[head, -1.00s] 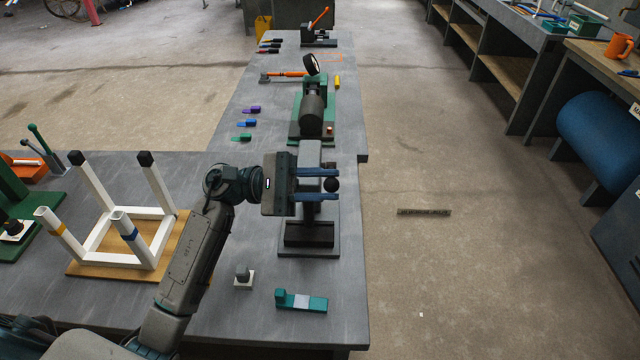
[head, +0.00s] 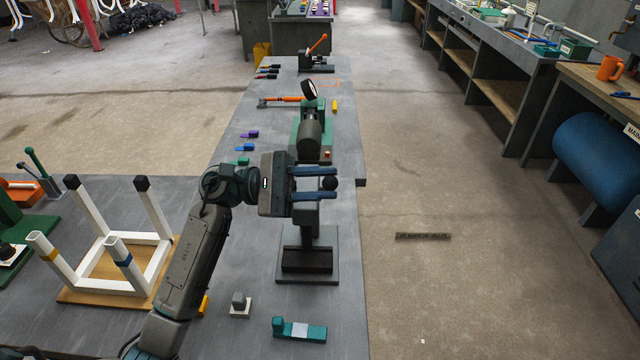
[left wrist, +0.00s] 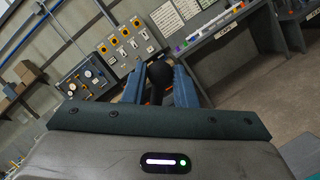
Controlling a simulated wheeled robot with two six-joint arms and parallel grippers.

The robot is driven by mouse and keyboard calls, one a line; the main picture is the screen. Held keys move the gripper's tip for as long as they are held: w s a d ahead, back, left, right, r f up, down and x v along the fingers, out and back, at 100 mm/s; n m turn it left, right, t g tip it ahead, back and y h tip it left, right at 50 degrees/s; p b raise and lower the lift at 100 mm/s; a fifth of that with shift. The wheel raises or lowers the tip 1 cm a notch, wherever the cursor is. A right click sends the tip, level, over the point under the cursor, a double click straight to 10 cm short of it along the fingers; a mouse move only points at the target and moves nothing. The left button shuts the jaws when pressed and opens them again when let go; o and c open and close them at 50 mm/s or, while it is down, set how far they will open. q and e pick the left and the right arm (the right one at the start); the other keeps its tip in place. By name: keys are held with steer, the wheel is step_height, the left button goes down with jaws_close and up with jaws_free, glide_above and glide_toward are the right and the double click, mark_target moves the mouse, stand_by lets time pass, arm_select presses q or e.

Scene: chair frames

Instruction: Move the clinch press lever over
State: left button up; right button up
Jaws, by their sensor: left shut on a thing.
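The clinch press (head: 308,240) is a dark grey column on a base plate near the right edge of the bench. Its lever ends in a black ball knob (head: 330,184), which also shows in the left wrist view (left wrist: 160,73). My left gripper (head: 326,184) is level with the top of the press. Its two blue fingers lie on either side of the lever near the knob, shut on it. The gripper body hides part of the press head. My right gripper is in neither view.
A white chair frame (head: 125,262) stands on a wooden board to the left. A green machine with a dark motor (head: 312,135) is behind the press. A teal block (head: 300,329) and a small grey block (head: 239,301) lie in front. Open floor is to the right.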

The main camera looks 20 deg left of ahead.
arm_select(q)
steer(key=shift+w+a+r+b, duration=0.25)
steer(key=shift+w+r+b, duration=0.2)
steer(key=shift+w, duration=0.25)
steer(key=shift+w+a+r+b, duration=0.2)
steer(key=shift+w+r+b, duration=0.2)
steer(key=shift+w, duration=0.25)
steer(key=shift+w+a+r, duration=0.15)
steer(key=shift+w+r, duration=0.35)
steer(key=shift+w, duration=0.05)
steer(key=shift+w+a+r+b, duration=0.2)
steer(key=shift+w+b, duration=0.4)
steer(key=shift+b, duration=0.2)
steer(key=shift+w+r, duration=0.15)
steer(key=o, duration=0.9)
steer(key=shift+c, duration=0.2)
